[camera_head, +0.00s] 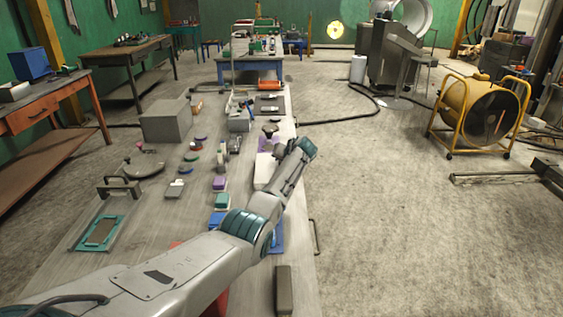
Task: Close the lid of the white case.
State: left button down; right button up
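A white box-like thing (263,171), which may be the white case, sits on the long table, partly hidden behind my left arm. A purple patch (265,144) shows just beyond it; I cannot tell whether it belongs to the case. I cannot make out a lid or whether it is open. My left arm comes in from the lower left, bends at a teal joint and reaches up over the table's right side. Its gripper (281,151) seems to be near the teal wrist, beside the white thing's far right side. Its fingers are not clear. My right gripper is out of view.
The long table (140,240) holds many small items, a large grey box (166,121), and a teal-framed tray (101,232) at the near left. A dark block (284,290) lies at the near right.

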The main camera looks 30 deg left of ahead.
pick_arm(q)
jog(key=shift+f, duration=0.15)
jog(key=shift+d, duration=0.1)
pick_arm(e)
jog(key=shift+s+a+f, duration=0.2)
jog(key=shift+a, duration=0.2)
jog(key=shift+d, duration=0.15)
pick_arm(q)
jog(key=c, duration=1.5)
grip_release()
jog(key=shift+f, duration=0.1)
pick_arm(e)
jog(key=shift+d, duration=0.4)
